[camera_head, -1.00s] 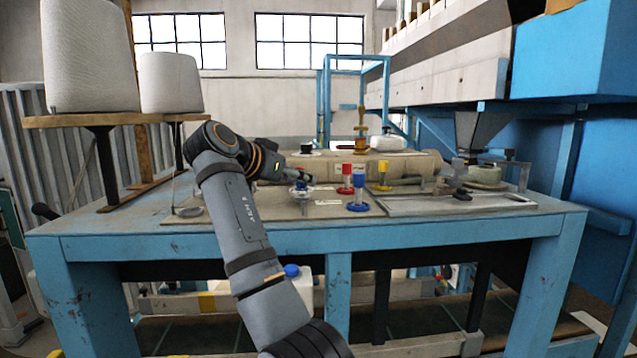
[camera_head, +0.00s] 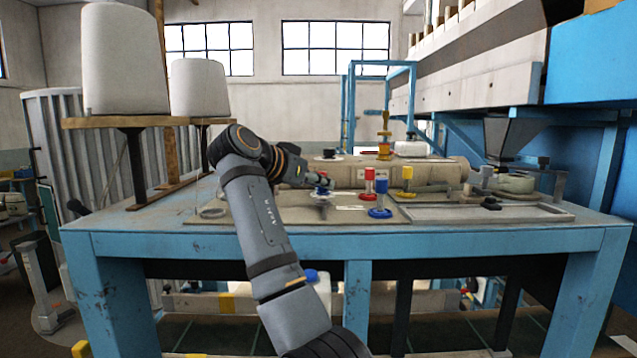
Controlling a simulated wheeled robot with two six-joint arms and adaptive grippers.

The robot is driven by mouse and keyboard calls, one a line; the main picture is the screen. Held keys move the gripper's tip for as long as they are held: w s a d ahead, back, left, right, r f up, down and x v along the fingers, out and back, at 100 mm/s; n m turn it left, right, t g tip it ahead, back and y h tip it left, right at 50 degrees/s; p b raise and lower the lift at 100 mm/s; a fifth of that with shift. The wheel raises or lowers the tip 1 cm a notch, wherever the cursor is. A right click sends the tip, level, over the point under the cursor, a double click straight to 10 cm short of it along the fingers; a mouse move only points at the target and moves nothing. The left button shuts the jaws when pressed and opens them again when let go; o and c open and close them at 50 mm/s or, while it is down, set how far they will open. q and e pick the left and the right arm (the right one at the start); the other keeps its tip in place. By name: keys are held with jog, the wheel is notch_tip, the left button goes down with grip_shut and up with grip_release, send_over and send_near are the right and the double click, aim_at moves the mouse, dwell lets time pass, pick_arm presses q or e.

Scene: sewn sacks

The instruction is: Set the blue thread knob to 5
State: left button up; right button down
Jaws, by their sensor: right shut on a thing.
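My right gripper (camera_head: 318,183) reaches over the blue table from the near side, its arm bending to the right. It is shut on a small blue knob (camera_head: 322,192) on a thin metal stem on the tabletop plate. The gripper hides part of this knob, and no scale marks can be read. A red knob (camera_head: 369,185) is just behind that one, and a yellow knob (camera_head: 407,178) is further right. My left gripper is not in view.
The blue table (camera_head: 215,243) carries a long beige roller (camera_head: 435,170) behind the knobs. Two white thread cones (camera_head: 122,60) stand on a raised wooden shelf at the left. A metal funnel (camera_head: 505,135) hangs at the right. The table's left front part is mostly clear.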

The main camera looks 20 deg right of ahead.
jog(key=shift+f+b, duration=0.15)
jog(key=shift+b, duration=0.15)
jog(key=shift+f+n+t+b, duration=0.1)
jog(key=shift+n+t+b, duration=0.2)
jog(key=shift+b, duration=0.05)
jog(key=n+t+y+b, duration=0.1)
jog(key=n+y+b, duration=0.1)
jog(key=shift+s+d+f+t+b, duration=0.1)
jog(key=shift+s+d+t+b, duration=0.1)
jog(key=shift+t+b, duration=0.2)
jog(key=n+t+y+b, duration=0.1)
jog(key=n+t+y, duration=0.1)
jog(key=shift+s+d+n+y+b, duration=0.1)
jog(key=shift+d+n+y+b, duration=0.05)
jog(key=shift+n+y+b, duration=0.2)
jog(key=shift+d+r+n+t+y, duration=0.1)
jog(key=shift+r+n+t+y, duration=0.1)
jog(key=shift+n+y, duration=0.25)
jog(key=shift+d+r+n+t+y, duration=0.1)
jog(key=shift+n+t+y, duration=0.1)
jog(key=shift+n+y, duration=0.2)
jog(key=shift+s+n+t+y, duration=0.1)
jog(key=shift+n+t+y, duration=0.2)
jog(key=shift+n+y, duration=0.65)
jog(key=shift+d+n+y, duration=0.15)
jog(key=shift+n+y, duration=0.75)
jog(key=shift+y, duration=0.2)
jog(key=shift+d+n+y, duration=0.1)
jog(key=shift+n+y, duration=0.75)
jog(key=shift+y, duration=0.2)
